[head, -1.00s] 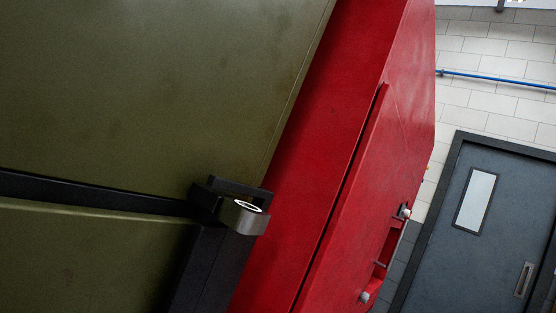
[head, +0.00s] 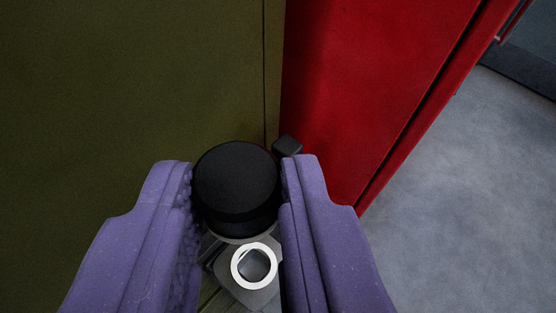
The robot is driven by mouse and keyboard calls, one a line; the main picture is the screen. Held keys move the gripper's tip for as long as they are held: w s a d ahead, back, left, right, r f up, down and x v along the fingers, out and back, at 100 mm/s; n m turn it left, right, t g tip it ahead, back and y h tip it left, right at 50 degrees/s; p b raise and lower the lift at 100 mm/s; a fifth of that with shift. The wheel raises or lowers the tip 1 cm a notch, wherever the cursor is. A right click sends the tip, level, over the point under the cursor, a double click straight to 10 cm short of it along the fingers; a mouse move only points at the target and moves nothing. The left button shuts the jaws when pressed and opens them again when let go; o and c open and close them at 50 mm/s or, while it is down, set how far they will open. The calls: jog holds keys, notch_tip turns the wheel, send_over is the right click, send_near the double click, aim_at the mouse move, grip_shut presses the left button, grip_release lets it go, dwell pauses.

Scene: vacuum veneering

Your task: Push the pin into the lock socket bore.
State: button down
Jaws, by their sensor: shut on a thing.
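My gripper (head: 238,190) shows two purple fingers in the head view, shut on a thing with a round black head. I take this to be the pin (head: 236,182); its black head hides most of its lower part. The lock socket (head: 247,294) is a grey metal block just below the pin in the picture. A white ring (head: 238,277) surrounds its open bore (head: 255,265). The bore shows clear of the black head, and no pin is seen in it. Whether the pin's tip touches the socket is hidden.
An olive green panel (head: 130,90) fills the left side. A red panel (head: 350,80) stands to the right of it. A small black block (head: 287,146) sits beside the right finger. Bare grey floor (head: 460,200) is open at the right.

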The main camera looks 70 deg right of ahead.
jog(key=shift+a+p, duration=0.1)
jog(key=shift+p, duration=0.25)
jog(key=b, duration=0.4)
send_over(256, 305)
notch_tip(256, 305, down, 6)
jog(key=shift+r, duration=0.2)
jog(key=shift+f, duration=0.15)
jog(key=shift+p, duration=0.4)
dwell(1.1)
jog(key=shift+f+b, duration=1)
jog(key=shift+f, duration=0.45)
jog(key=c, duration=0.8)
grip_release()
jog(key=shift+r, duration=0.1)
jog(key=shift+r, duration=0.1)
